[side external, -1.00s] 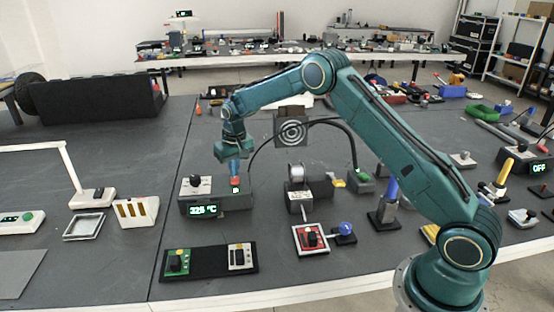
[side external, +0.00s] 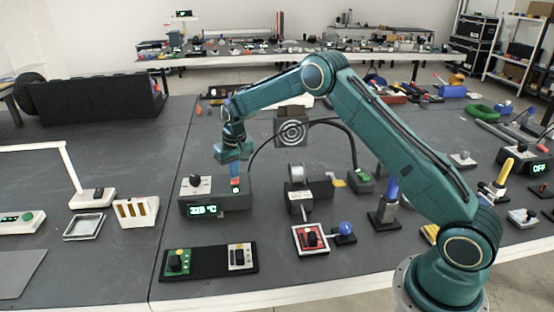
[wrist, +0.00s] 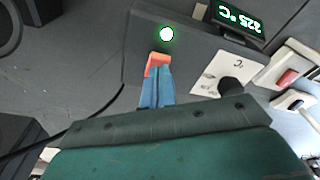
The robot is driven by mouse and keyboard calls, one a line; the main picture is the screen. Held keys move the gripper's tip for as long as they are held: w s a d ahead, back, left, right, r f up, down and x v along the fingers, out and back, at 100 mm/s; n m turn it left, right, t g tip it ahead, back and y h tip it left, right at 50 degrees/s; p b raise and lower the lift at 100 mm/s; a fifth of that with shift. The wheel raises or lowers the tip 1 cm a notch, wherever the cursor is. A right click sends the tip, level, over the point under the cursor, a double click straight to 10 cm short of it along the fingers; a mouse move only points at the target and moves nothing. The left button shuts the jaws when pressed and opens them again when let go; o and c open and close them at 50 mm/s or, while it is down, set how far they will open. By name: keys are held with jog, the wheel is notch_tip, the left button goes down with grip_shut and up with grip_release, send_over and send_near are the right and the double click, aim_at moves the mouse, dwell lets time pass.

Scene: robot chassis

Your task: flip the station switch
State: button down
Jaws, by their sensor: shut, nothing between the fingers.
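The station (side external: 215,205) is a dark box with a lit display reading about 325 °C (side external: 203,210) and a dark knob on a white panel (side external: 196,183). The station also shows in the wrist view (wrist: 135,60). A small orange-red piece, which looks like its switch (wrist: 157,60), sits at my fingertips, near a glowing green-ringed lamp (wrist: 166,34). My gripper (side external: 236,180) points down over the right part of the station. Its blue fingers (wrist: 157,78) are shut and empty, at or just above the orange-red piece. I cannot tell whether they touch.
A black cable curves behind my gripper. A spool holder (side external: 300,190) stands right of the station, and a black base with green and white switch plates (side external: 210,262) lies in front. Bare table shows left of the station.

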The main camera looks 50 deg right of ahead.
aim_at(235, 180)
jog(key=shift+f, duration=0.6)
dwell(0.6)
jog(key=shift+r, duration=3.5)
